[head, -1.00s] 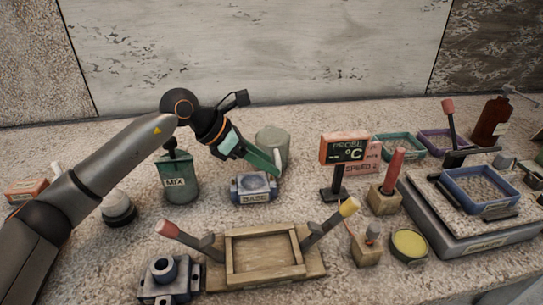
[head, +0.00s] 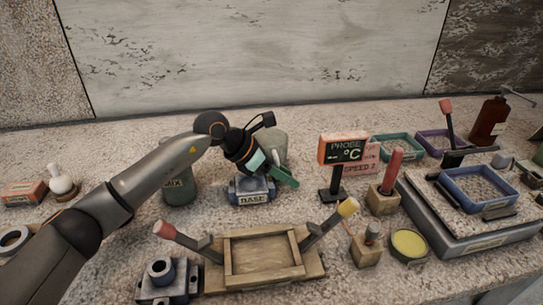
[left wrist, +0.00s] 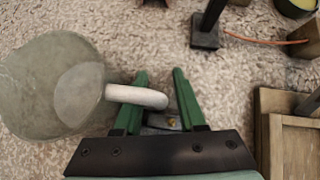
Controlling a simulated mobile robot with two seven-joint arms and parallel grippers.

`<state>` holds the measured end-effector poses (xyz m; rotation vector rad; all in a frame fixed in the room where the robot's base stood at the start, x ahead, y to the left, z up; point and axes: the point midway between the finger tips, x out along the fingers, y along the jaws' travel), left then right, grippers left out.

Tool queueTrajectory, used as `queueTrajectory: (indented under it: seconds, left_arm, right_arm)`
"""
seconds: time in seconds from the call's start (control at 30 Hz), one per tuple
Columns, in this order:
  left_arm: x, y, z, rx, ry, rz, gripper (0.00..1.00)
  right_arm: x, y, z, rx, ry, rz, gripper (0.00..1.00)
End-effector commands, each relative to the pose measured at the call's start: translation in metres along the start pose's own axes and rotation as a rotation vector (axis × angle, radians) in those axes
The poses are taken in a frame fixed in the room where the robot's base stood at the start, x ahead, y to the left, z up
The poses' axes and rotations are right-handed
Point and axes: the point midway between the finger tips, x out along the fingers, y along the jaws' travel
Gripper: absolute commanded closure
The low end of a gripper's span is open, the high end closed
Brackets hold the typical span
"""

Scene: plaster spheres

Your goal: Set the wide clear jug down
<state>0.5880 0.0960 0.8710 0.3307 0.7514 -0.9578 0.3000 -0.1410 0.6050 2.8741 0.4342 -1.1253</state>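The wide clear jug (head: 277,143) is greyish and see-through and stands upright behind the BASE block, partly hidden by my left gripper (head: 279,173). In the left wrist view the jug (left wrist: 45,90) is at the left. Its pale handle (left wrist: 138,96) reaches across one green finger of my left gripper (left wrist: 161,98), its end between the two fingers. The fingers look apart, with a gap beside the handle. The jug's foot is hidden in the head view. My right gripper is not in view.
The BASE block (head: 251,190) is just in front of the gripper, and the green MIX container (head: 178,187) is left of it. The PROBE display (head: 343,150) stands to the right. A wooden tray (head: 229,263) lies in front.

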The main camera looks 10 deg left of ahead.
Motion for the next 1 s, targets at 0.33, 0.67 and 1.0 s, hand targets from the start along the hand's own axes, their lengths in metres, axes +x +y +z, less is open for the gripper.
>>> queueTrajectory:
  seconds: [0.33, 0.67, 1.0]
  left_arm:
    - [-0.0005, 0.0001, 0.0001, 0.000, 0.000, 0.000, 1.00]
    - [-0.0007, 0.0002, 0.0002, 0.000, 0.000, 0.001, 1.00]
    - [-0.0007, 0.0003, 0.0003, 0.000, -0.001, 0.001, 1.00]
  right_arm:
    - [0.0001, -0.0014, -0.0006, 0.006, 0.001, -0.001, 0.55]
    - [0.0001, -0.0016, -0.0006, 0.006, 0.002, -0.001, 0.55]
    - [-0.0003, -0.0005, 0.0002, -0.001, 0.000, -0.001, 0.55]
